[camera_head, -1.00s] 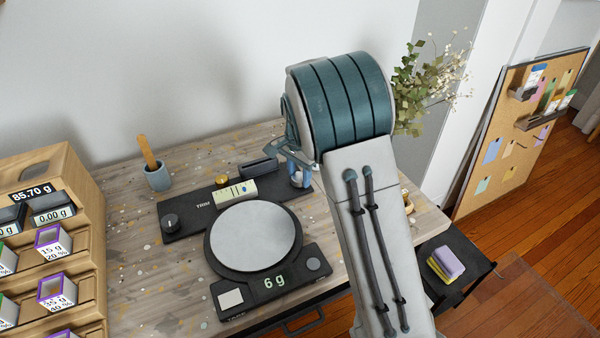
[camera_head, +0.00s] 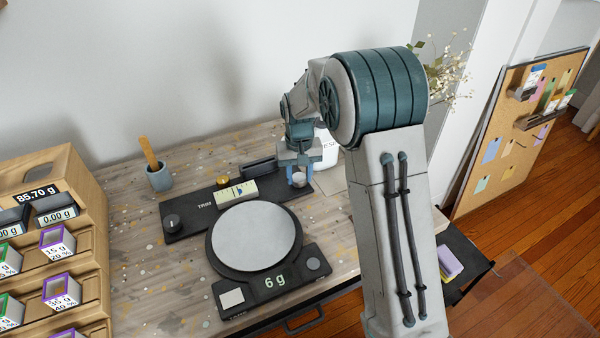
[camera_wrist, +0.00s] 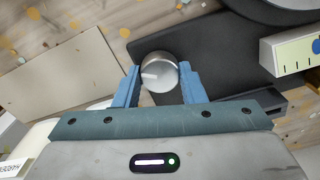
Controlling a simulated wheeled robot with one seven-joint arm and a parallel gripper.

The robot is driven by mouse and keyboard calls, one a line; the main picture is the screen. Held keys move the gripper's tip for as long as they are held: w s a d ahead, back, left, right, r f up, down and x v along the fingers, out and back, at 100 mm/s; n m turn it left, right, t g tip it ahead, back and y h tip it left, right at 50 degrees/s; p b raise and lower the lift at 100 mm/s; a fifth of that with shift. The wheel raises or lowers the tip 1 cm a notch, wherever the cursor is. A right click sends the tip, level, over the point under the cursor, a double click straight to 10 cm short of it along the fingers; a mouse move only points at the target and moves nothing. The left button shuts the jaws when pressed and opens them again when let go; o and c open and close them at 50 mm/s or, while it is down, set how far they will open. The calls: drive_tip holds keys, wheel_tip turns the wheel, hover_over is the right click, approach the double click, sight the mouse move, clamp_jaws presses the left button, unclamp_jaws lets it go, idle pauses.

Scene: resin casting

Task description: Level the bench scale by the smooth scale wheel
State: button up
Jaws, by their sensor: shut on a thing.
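The bench scale has a round grey pan (camera_head: 255,237) and reads 6 g on its front panel. Behind it lies a black trim panel (camera_head: 195,222) with a dark ribbed-looking knob (camera_head: 172,221) at its left end. A pale level gauge (camera_head: 236,192) with coloured marks stands on the panel's middle. The smooth silver wheel (camera_wrist: 158,73) is at the panel's right end, with a pale line on its top. My gripper (camera_wrist: 160,85) is shut on this wheel from above, one blue finger on each side. In the head view the wheel (camera_head: 299,180) shows between the fingers.
A cup with a wooden stick (camera_head: 158,178) stands at the back left. A wooden rack (camera_head: 88,220) of labelled boxes is at the left. A white container (camera_head: 326,150) stands close behind my gripper. The bench left of the scale is clear.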

sight(299, 176)
drive_tip(key=n, duration=0.4)
drive_tip(key=shift+w+r+n+p, duration=0.1)
drive_tip(key=shift+n+p, duration=0.2)
drive_tip(key=shift+p, duration=0.05)
drive_tip(key=shift+n+p, duration=0.3)
drive_tip(key=shift+n, duration=1.3)
drive_tip(key=o, duration=1)
wheel_tip(299, 176, up, 14)
drive_tip(key=p, duration=0.1)
